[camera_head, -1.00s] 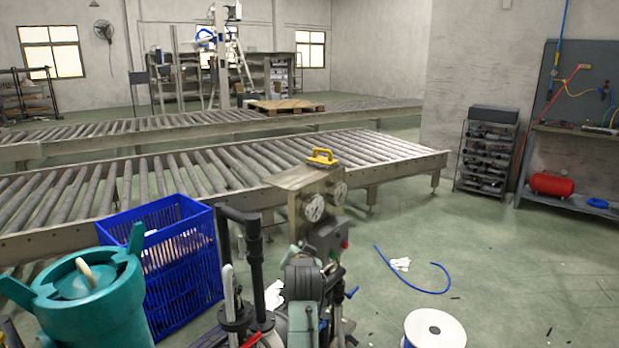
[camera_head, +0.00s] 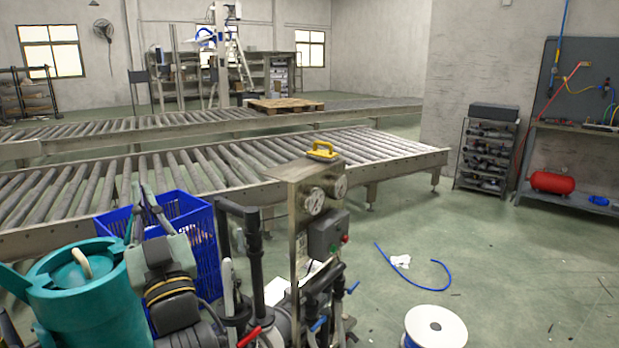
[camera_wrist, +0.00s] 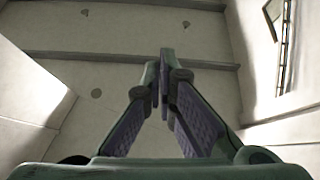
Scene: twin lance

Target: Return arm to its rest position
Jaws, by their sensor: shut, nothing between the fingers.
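My gripper (camera_wrist: 164,56) is shut and empty in the wrist view. Its two fingers meet at the tips, with the ceiling (camera_wrist: 75,70) and walls behind them, so it points upward. In the head view my gripper (camera_head: 146,190) stands at the lower left, in front of the blue crate (camera_head: 208,250) and just right of the teal canister (camera_head: 85,298). My wrist below it covers part of the crate. I cannot tell whether the arm touches the crate or the canister.
A panel post with gauges (camera_head: 312,200) carries a yellow handle (camera_head: 321,149). Roller conveyors (camera_head: 240,165) run behind. A white spool (camera_head: 435,328) and a blue hose (camera_head: 410,285) lie on the floor at right. The floor between hose and shelf (camera_head: 487,150) is mostly open.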

